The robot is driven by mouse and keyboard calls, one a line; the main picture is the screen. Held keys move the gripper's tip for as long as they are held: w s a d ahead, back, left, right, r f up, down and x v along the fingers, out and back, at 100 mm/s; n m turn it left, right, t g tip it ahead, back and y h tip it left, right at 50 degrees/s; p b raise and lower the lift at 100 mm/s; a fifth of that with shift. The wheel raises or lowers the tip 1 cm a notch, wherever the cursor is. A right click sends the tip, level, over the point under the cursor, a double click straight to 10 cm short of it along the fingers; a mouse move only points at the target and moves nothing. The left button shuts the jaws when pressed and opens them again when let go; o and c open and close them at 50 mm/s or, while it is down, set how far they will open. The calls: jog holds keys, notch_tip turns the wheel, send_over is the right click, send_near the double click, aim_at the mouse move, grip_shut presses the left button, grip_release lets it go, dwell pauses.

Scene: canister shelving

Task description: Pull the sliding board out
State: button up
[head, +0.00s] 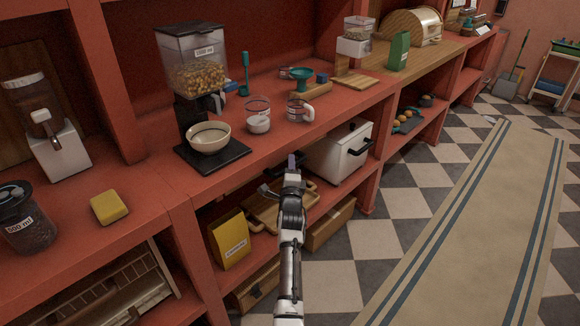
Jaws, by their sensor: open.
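I cannot tell for sure which piece is the sliding board. A black flat board (239,152) lies on the red counter below a grain dispenser (197,62), with a cream bowl (209,138) on it. A wooden board (357,82) lies on the counter farther right. A wooden tray or board (268,213) with a raised rim lies on the shelf below the counter, partly hidden by my arm. My gripper (291,162) is open, in front of the counter edge and the lower shelf. Nothing shows between its fingers.
Measuring cups (258,117), a yellow sponge (109,207) and a dark jar (25,218) stand on the counter. A white bread-box-like appliance (340,152) and a yellow packet (229,239) are on the lower shelf. The checkered floor and striped rug (490,220) are clear at right.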

jog(key=shift+w, duration=0.2)
grip_shut()
dwell(0.3)
